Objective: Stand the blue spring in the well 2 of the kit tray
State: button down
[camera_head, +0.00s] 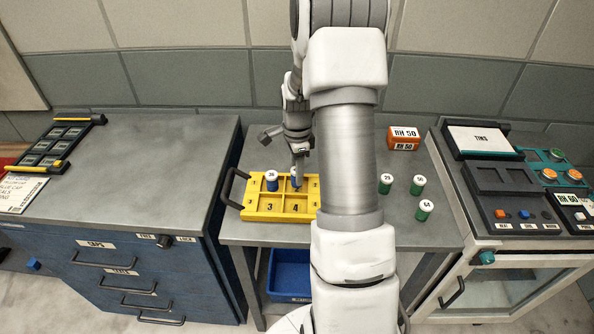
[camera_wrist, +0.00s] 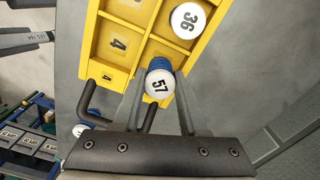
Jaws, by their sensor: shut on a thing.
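My gripper (camera_head: 296,172) is shut on a blue spring (camera_head: 297,181) with a white top, marked 57 in the wrist view (camera_wrist: 160,85). The spring is at the back-row well to the right of the one holding another blue spring (camera_head: 271,182), marked 36 in the wrist view (camera_wrist: 187,20). I cannot tell whether the held spring's lower end touches the well floor. The yellow kit tray (camera_head: 262,214) has front wells labelled 3 and 4. My arm hides the tray's right end in the head view. My gripper (camera_wrist: 160,97) also shows in the wrist view.
Green springs with white tops (camera_head: 386,184) stand right of my arm on the grey bench. An orange box (camera_head: 404,138) is behind them. A black handle (camera_head: 231,186) rises at the tray's left end. A blue bin (camera_head: 289,275) sits below.

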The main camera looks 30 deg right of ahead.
jog(key=shift+f+b, duration=0.35)
jog(key=shift+f, duration=0.1)
dwell(0.3)
jog(key=shift+c, duration=1.8)
grip_release()
jog(key=c, duration=0.4)
jog(key=shift+o, duration=0.2)
jog(key=shift+r, duration=0.2)
jog(key=shift+r+p, duration=0.5)
jog(key=shift+r, duration=0.1)
jog(key=shift+r, duration=0.1)
jog(key=shift+r+p, duration=2)
jog(key=shift+r, duration=0.9)
